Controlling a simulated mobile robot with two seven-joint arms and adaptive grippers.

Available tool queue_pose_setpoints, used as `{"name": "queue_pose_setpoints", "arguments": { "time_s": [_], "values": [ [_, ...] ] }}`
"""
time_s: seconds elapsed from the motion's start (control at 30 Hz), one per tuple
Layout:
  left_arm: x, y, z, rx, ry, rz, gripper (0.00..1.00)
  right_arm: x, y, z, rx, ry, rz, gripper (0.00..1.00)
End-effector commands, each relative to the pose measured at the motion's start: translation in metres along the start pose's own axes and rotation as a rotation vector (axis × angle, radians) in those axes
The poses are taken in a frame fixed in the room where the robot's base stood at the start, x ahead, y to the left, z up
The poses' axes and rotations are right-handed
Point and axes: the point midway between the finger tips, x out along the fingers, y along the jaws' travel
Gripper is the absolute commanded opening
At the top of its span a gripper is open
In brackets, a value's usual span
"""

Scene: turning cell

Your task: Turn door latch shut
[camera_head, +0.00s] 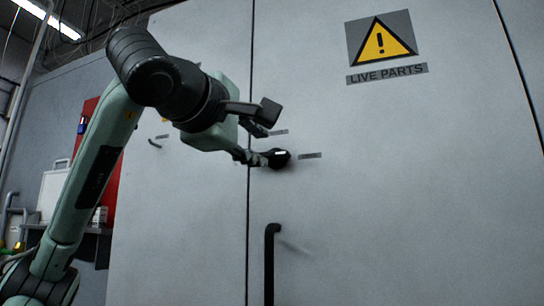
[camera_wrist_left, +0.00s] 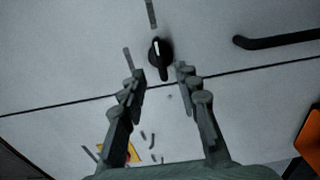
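The door latch is a round black knob (camera_head: 281,158) with a white mark, on the pale grey cabinet door (camera_head: 400,200) just right of the seam. In the head view its white mark lies nearly level. The latch also shows in the left wrist view (camera_wrist_left: 160,53), just beyond and between the fingertips. My left gripper (camera_head: 262,134) is open in front of the doors, its fingers spread apart with nothing between them. In the head view the lower finger overlaps the knob's left side; I cannot tell whether it touches. My right gripper is not in view.
Small grey label strips (camera_head: 310,156) sit beside and above the knob. A black bar handle (camera_head: 270,262) stands out from the door below it. A yellow "LIVE PARTS" warning sign (camera_head: 381,40) is at upper right. A red panel (camera_head: 88,118) and a shelf are at left.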

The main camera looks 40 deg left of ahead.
Motion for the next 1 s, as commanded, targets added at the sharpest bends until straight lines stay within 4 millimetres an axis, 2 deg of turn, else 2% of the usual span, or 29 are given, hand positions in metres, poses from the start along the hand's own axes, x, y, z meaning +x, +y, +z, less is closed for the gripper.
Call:
{"name": "queue_pose_setpoints", "arguments": {
  "time_s": [0.1,0.3,0.47,0.7,0.97,1.0],
  "values": [
    [0.022,-0.002,-0.001,-0.002,0.002,-0.005,0.32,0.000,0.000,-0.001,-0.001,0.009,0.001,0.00],
    [0.049,-0.001,-0.001,-0.001,0.002,-0.003,0.32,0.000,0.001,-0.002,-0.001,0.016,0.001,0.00],
    [0.058,-0.001,0.000,0.000,0.000,-0.001,0.32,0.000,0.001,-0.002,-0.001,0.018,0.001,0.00],
    [0.059,-0.001,0.000,0.000,0.000,0.000,0.32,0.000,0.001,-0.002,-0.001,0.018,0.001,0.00],
    [0.059,-0.001,0.000,0.000,0.000,0.000,0.01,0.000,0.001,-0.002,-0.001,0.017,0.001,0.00],
    [0.059,-0.001,0.000,0.000,0.000,-0.001,0.00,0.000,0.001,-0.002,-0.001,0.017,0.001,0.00]
  ]
}}
